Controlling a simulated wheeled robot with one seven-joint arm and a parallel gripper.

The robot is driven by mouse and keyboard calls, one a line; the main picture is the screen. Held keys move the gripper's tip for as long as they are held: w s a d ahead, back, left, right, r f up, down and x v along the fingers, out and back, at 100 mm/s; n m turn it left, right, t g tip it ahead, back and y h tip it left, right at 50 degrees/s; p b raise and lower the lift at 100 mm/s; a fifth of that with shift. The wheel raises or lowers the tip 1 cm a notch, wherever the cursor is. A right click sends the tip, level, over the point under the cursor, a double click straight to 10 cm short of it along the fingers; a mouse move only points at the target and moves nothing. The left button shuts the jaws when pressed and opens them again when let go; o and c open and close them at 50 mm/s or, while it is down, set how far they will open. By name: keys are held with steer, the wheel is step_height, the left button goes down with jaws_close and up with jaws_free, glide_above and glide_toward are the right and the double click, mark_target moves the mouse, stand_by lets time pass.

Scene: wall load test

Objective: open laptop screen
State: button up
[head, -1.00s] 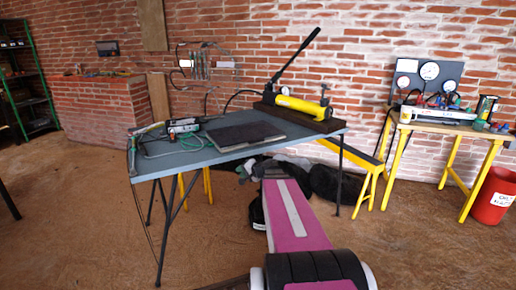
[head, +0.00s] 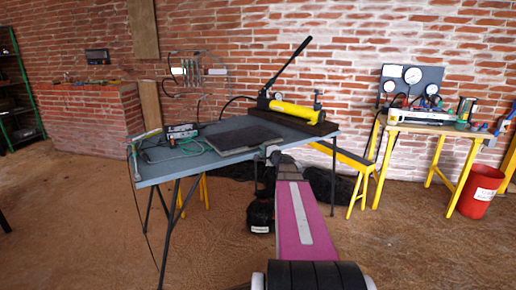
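The laptop (head: 240,138) is a dark, flat, closed-looking slab on the grey folding table (head: 165,174). It lies near the table's front right edge. My arm reaches forward from the bottom of the picture, and my gripper (head: 268,153) is at the table's front edge, just to the right of the laptop's near right corner. The gripper is small here and its fingers are not clear. I cannot tell whether it touches the laptop.
A yellow hand pump (head: 292,109) with a long black lever stands behind the laptop. A grey device (head: 182,131) and green cables lie to its left. A yellow-legged bench (head: 430,130) and red bin (head: 478,191) are at right.

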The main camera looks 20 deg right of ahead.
mark_target(256, 145)
steer(key=x, duration=0.5)
steer(key=shift+w+a, duration=0.1)
steer(key=shift+w, duration=0.25)
steer(key=shift+c, duration=0.3)
jaws_close()
steer(key=shift+r, duration=0.1)
